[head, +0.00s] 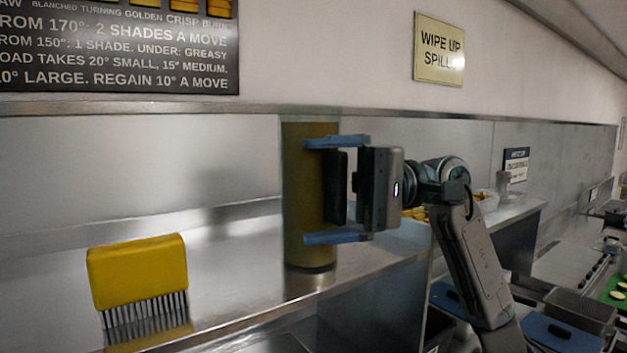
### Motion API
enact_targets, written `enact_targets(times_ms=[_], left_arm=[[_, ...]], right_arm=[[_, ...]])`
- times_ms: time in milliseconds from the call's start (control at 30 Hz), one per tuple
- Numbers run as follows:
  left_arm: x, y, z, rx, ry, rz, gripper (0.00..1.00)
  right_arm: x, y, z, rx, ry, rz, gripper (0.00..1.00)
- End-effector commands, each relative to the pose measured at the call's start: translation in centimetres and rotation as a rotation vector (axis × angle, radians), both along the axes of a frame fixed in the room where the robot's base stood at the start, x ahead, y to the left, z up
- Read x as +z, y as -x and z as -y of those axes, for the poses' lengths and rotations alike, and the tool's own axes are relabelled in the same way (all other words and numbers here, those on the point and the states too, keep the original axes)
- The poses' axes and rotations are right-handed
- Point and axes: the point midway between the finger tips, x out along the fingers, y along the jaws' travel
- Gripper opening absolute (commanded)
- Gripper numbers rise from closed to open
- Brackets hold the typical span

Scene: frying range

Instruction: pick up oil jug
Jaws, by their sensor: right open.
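The oil jug appears to be the tall, dull yellow-brown cylinder (300,200) standing upright on the steel shelf (235,262). My right gripper (321,190) comes in from the right with its blue fingers spread, one above the other. The fingers overlap the right part of the cylinder in the picture. The black palm lies near the cylinder's right edge. I cannot tell whether the fingers touch it or are in front of it. My left gripper is not in view.
A yellow brush (138,275) with dark bristles stands on the shelf at the left. A steel wall backs the shelf. Behind my right arm is a pale container (487,202) with yellow pieces nearby. A wire basket (580,310) and a green board (614,290) lie lower right.

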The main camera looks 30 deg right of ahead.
Motion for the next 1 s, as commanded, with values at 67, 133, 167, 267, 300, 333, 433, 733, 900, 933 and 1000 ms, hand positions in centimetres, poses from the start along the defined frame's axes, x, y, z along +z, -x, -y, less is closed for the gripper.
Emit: enact_targets(times_ms=[67,133,167,267,300,333,433,733,900,933,1000], left_arm=[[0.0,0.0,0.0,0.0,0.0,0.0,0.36],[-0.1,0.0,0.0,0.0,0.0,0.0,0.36],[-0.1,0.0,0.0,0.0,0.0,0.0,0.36],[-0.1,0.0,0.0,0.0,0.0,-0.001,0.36],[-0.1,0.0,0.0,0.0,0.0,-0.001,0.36],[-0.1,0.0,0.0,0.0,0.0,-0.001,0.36],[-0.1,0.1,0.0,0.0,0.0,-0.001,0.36],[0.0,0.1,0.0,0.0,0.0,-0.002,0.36],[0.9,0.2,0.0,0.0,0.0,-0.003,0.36],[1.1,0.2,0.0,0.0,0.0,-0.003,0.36],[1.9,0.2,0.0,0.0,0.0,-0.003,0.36]], right_arm=[[-0.1,0.0,-0.1,0.0,0.0,0.0,1.0],[-0.1,0.0,0.0,0.0,0.0,0.0,1.0],[-0.1,0.0,0.0,-0.001,0.0,0.0,1.0],[-0.1,0.0,0.0,0.0,0.0,0.0,0.86],[-0.1,0.0,0.0,0.0,0.0,0.0,0.78],[-0.1,0.0,0.0,0.0,0.0,0.0,0.72],[-0.1,0.0,0.0,0.0,0.0,0.0,0.53],[0.1,0.0,0.0,0.0,-0.001,0.004,0.36],[1.3,0.0,0.0,0.0,-0.003,0.007,0.36],[1.8,0.0,0.0,0.0,-0.003,0.007,0.36],[2.9,0.0,0.0,0.0,-0.003,0.008,0.36]])
